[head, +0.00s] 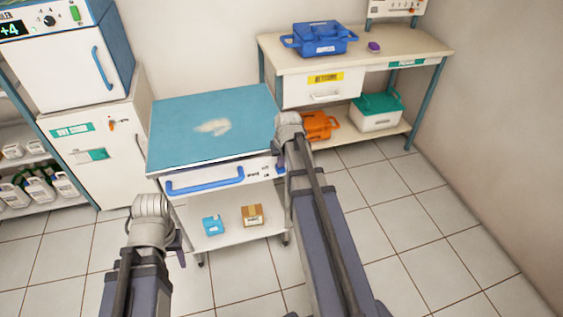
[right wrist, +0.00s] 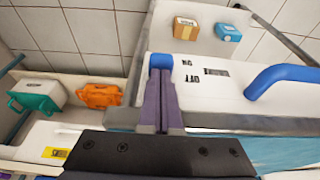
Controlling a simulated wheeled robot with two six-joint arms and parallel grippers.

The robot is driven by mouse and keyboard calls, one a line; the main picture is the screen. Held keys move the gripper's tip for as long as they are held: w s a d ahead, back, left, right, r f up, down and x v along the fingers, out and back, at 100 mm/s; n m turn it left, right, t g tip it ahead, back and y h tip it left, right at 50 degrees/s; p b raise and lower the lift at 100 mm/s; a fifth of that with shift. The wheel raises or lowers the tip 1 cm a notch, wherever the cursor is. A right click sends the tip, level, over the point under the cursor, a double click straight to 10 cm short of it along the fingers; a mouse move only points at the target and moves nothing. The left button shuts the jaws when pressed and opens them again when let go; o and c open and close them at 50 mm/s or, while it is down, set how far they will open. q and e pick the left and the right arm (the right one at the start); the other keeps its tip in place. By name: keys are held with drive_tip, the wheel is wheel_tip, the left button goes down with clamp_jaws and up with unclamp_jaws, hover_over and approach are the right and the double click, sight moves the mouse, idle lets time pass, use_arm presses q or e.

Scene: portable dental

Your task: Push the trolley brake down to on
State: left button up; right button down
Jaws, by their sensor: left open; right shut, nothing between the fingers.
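The trolley has a blue top (head: 205,135) and a white front panel with a blue bar handle (head: 204,182); the handle also shows in the right wrist view (right wrist: 285,80). The blue brake piece (right wrist: 160,60) sits on the front panel beside the ON and OFF marks (right wrist: 190,71), about level with ON, which is the lower mark on the trolley. My right gripper (right wrist: 160,80) is shut and empty, its purple fingertips at the brake piece; contact is unclear. My left gripper (head: 179,252) is open in front of the trolley, mostly hidden by its wrist.
The trolley's lower shelf holds a blue box (head: 212,225) and a cardboard box (head: 252,215). A bench (head: 420,48) with a blue case (head: 319,38) stands behind right. A white cabinet (head: 102,150) is at the left. Floor at the right (head: 440,225) is clear.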

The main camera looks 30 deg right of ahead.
sight(282, 169)
wheel_tip(282, 169, down, 5)
drive_tip(key=b, duration=0.4)
drive_tip(key=shift+r, duration=0.15)
drive_tip(key=shift+s+r, duration=0.1)
drive_tip(key=shift+r, duration=0.05)
drive_tip(key=shift+a, duration=0.1)
drive_tip(key=shift+r+p, duration=0.35)
drive_tip(key=shift+r, duration=0.05)
wheel_tip(282, 169, up, 4)
drive_tip(key=p, duration=0.4)
drive_tip(key=shift+r, duration=0.2)
drive_tip(key=p+v, duration=0.8)
drive_tip(key=v, duration=0.1)
drive_tip(key=shift+p, duration=0.4)
drive_tip(key=shift+s, duration=0.1)
